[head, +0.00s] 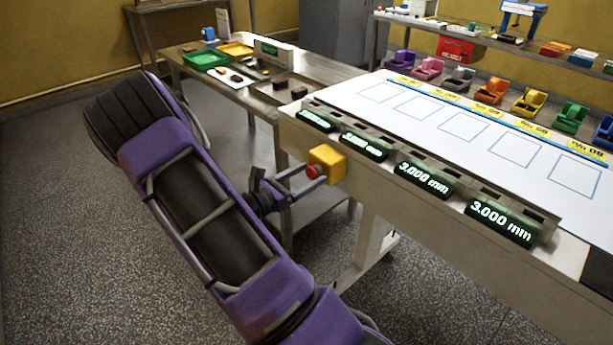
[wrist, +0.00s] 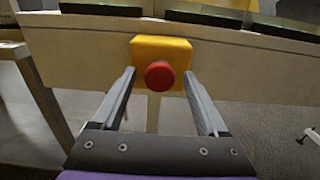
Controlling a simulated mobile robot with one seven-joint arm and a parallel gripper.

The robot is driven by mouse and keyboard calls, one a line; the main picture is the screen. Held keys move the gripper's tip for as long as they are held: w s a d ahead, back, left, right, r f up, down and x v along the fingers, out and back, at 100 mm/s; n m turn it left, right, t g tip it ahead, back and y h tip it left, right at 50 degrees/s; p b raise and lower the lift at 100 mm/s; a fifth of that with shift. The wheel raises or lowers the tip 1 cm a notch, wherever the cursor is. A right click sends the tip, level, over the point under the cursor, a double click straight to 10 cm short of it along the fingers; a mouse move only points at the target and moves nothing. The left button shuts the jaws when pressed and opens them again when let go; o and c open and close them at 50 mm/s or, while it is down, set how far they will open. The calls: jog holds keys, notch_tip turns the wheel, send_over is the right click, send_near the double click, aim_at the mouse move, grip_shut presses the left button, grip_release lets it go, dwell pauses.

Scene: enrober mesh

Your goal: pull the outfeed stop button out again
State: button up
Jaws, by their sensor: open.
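The outfeed stop button is a red round knob (head: 315,171) on a yellow box (head: 329,160) fixed to the front edge of the table. In the wrist view the red knob (wrist: 159,75) faces me at the lower middle of the yellow box (wrist: 176,49). My gripper (head: 304,182) is in front of the box, its fingers pointing toward the knob. In the wrist view my gripper (wrist: 162,78) is open, one finger on each side of the knob, with visible gaps on both sides. I cannot tell whether the fingertips reach as far as the knob.
Several green-lit displays (head: 428,180) reading 3.000 mm line the table edge (head: 455,207), just above the box. A second table (head: 322,68) with trays stands behind. Coloured bins (head: 491,90) sit at the far side. The floor (head: 60,200) at left is clear.

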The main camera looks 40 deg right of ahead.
grip_shut()
